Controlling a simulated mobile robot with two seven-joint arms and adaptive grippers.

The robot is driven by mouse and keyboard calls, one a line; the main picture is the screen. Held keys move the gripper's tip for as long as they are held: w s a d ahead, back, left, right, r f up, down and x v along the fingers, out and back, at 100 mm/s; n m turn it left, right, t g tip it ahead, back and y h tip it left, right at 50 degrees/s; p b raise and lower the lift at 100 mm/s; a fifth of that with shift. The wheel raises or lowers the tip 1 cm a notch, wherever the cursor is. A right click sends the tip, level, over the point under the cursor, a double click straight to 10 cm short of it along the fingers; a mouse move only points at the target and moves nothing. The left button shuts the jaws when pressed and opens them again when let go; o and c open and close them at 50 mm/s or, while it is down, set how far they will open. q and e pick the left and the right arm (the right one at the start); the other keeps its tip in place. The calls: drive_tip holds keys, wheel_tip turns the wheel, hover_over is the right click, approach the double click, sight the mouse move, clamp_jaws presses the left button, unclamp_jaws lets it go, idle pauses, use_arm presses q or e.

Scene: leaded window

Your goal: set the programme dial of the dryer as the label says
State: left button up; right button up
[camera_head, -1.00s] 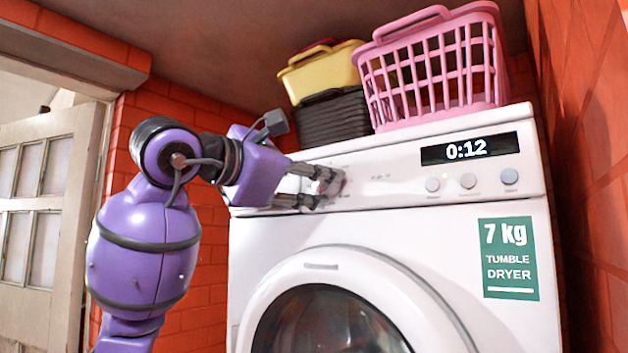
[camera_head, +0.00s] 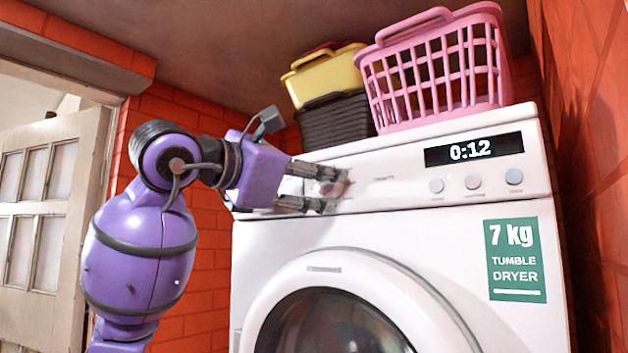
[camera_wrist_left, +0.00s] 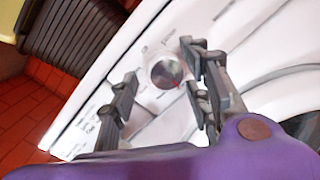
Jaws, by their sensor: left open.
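The white tumble dryer (camera_head: 400,235) stands in front of me. Its round grey programme dial (camera_wrist_left: 166,70) shows in the left wrist view on the white control panel, with small marks around it too blurred to read. My left gripper (camera_wrist_left: 158,92) is open, with its fingers on either side of the dial; I cannot tell whether they touch it. In the head view the left gripper (camera_head: 332,187) is at the left part of the panel, and its fingers mostly hide the dial. The display (camera_head: 473,149) reads 0:12. My right gripper is not in view.
A pink basket (camera_head: 437,75), a yellow basket (camera_head: 325,75) and a dark basket (camera_head: 336,120) sit on top of the dryer. Three small round buttons (camera_head: 473,182) lie under the display. A green label (camera_head: 514,260) reads 7 kg tumble dryer. A brick wall stands close at the right.

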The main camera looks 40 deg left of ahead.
use_arm(q)
drive_tip(key=s, duration=1.2)
drive_tip(key=shift+f, duration=0.15)
drive_tip(key=shift+w, duration=0.1)
